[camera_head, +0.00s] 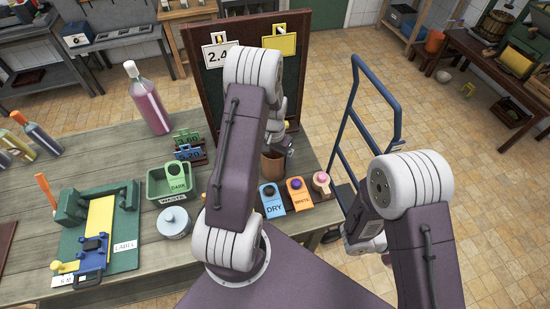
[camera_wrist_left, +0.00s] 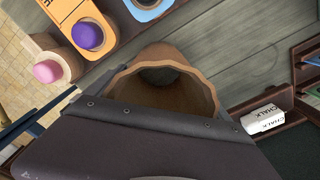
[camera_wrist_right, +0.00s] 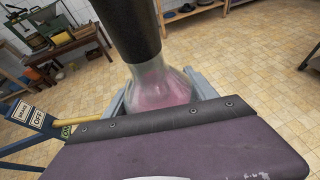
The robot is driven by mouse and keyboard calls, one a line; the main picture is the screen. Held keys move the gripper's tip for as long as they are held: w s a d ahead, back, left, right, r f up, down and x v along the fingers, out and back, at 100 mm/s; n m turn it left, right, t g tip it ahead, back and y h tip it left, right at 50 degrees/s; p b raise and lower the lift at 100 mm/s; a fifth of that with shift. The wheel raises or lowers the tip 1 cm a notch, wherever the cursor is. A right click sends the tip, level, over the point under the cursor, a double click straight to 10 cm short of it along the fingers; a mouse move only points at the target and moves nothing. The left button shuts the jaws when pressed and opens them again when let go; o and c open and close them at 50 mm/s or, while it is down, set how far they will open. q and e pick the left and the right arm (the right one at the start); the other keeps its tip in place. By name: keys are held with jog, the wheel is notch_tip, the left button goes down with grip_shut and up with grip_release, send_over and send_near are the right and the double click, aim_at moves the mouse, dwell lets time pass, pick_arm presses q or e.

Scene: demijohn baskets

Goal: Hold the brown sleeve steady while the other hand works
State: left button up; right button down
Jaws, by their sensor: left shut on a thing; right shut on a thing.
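The brown sleeve (camera_head: 272,166) is on the table at the foot of the dark board, partly hidden by my left arm. In the left wrist view the sleeve (camera_wrist_left: 140,92) shows its scalloped open rim and dark hollow inside. My left gripper (camera_head: 283,148) is shut on the sleeve; its fingertips are mostly hidden. My right gripper (camera_wrist_right: 160,95) is shut on a clear bottle (camera_wrist_right: 152,80) with a dark neck and pink liquid, out over the floor side. In the head view that bottle is largely hidden by my right arm.
Beside the sleeve are a blue DRY tag (camera_head: 271,199), an orange tag (camera_head: 299,196) and a pink-topped stopper (camera_head: 321,182). A blue trolley frame (camera_head: 393,110) stands right.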

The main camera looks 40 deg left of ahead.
pick_arm(q)
jog(key=o, duration=1)
jog(key=shift+o, duration=0.2)
notch_tip(320, 180, up, 12)
